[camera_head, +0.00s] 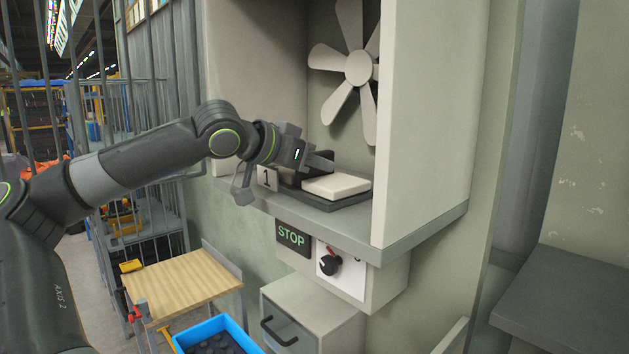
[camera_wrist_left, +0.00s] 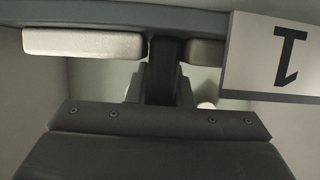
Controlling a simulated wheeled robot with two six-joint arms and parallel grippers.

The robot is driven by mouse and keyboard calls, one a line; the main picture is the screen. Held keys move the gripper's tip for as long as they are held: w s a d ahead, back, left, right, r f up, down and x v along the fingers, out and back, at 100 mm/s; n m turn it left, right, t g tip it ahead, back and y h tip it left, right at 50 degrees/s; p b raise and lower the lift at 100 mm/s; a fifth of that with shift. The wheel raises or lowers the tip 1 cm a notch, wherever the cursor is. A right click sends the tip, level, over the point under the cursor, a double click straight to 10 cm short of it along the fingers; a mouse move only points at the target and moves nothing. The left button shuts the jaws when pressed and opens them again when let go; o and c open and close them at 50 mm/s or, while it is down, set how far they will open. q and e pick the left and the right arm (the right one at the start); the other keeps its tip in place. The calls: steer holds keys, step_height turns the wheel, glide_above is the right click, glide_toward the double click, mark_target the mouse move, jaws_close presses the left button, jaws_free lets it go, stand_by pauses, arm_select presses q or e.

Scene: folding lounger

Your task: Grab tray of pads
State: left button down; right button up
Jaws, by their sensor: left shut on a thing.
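The dark tray (camera_head: 341,204) sits on the shelf of the pale cabinet, with an off-white pad (camera_head: 337,186) on its near right part. My left gripper (camera_head: 318,163) is at the upright dark middle part of the tray, behind this pad, and is shut on it. In the left wrist view the tray's dark edge (camera_wrist_left: 100,17) runs across the top, with pads (camera_wrist_left: 83,43) on both sides of the dark middle piece (camera_wrist_left: 165,65). The fingertips are partly hidden there. My right gripper is not in view.
A white plate marked 1 (camera_head: 267,179) is at the shelf's front edge. A pale fan (camera_head: 357,68) is on the cabinet's back wall. Below are a STOP sign (camera_head: 291,236), a knob (camera_head: 330,265), a drawer box (camera_head: 312,312), a wooden table (camera_head: 185,282) and a blue crate (camera_head: 240,338).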

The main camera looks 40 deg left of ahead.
mark_target(328, 150)
arm_select(q)
steer(key=shift+r, duration=0.1)
step_height(328, 150, up, 3)
steer(key=p, duration=0.2)
steer(key=shift+p, duration=0.4)
steer(key=shift+a+b, duration=0.1)
steer(key=shift+b, duration=0.25)
steer(key=shift+a+r+b, duration=0.15)
steer(key=shift+r+b, duration=0.2)
steer(key=shift+r, duration=0.45)
steer(key=r, duration=0.2)
steer(key=r+p, duration=0.1)
steer(key=shift+d+r, duration=0.25)
steer(key=shift+r, duration=0.85)
